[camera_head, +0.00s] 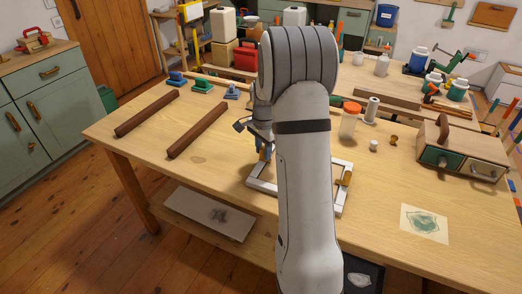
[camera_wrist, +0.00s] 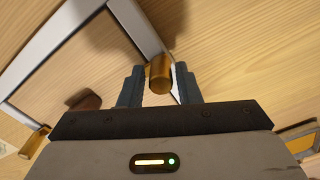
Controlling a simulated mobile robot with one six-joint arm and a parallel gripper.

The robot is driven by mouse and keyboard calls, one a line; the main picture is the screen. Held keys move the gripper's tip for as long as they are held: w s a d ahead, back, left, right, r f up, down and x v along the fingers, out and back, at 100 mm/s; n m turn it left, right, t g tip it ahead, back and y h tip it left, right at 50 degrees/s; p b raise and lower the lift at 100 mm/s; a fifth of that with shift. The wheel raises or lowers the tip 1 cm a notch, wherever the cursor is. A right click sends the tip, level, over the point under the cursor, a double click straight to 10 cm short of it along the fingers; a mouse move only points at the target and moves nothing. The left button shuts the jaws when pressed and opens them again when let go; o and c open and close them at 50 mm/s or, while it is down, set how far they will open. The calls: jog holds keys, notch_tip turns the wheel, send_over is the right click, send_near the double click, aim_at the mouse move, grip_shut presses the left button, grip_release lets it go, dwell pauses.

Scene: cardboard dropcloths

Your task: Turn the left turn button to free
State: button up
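A pale grey rectangular frame (camera_head: 262,187) lies on the workbench, partly hidden by my arm. A brass-coloured turn button (camera_head: 346,178) sits on its right side. The left turn button is hidden in the head view. In the wrist view, a rounded brass turn button (camera_wrist: 160,75) at the frame's corner stands between the fingers of my gripper (camera_wrist: 160,82). The fingers are apart, one each side of it, with narrow gaps. The other turn button (camera_wrist: 35,142) is at the lower left there. My gripper also shows in the head view (camera_head: 265,151), low over the frame's far left corner.
Two dark brown bars (camera_head: 198,130) lie left on the workbench (camera_head: 225,150). An orange-lidded jar (camera_head: 350,119) and small knobs stand behind the frame to the right. A wooden drawer box (camera_head: 462,152) and a green-printed sheet (camera_head: 424,223) are further right.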

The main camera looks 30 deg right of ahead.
jog(key=c, duration=0.6)
jog(key=shift+a, duration=0.45)
grip_shut()
jog(key=shift+d, duration=0.45)
jog(key=n, duration=0.4)
jog(key=shift+n, duration=0.3)
jog(key=n, duration=0.3)
jog(key=shift+n, duration=0.4)
jog(key=n, duration=0.5)
jog(key=shift+n, duration=2.3)
